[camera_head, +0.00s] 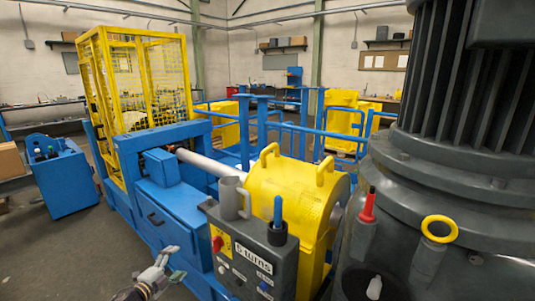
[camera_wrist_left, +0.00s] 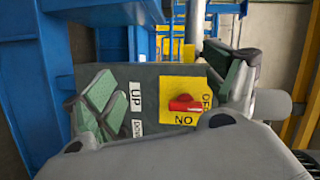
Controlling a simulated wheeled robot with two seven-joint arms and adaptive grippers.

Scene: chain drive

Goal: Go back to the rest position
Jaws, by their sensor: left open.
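My left gripper (camera_head: 168,264) is at the bottom of the head view, left of the grey control box (camera_head: 246,262). Its jaws are open with nothing between them. In the left wrist view its green-padded fingers (camera_wrist_left: 168,92) stand apart, with the box's face behind them. That face carries a red switch (camera_wrist_left: 186,104) on a yellow plate (camera_wrist_left: 170,84), and labels reading UP and, partly covered, what looks like DOWN. I cannot tell whether a finger touches the box. My right gripper is in neither view.
A grey mug (camera_head: 230,200) and a blue-handled tool (camera_head: 278,211) are on top of the box. The yellow guard (camera_head: 296,190) and blue machine frame (camera_head: 172,205) stand behind. A large dark motor (camera_head: 450,160) fills the right. Floor (camera_head: 65,258) is open at lower left.

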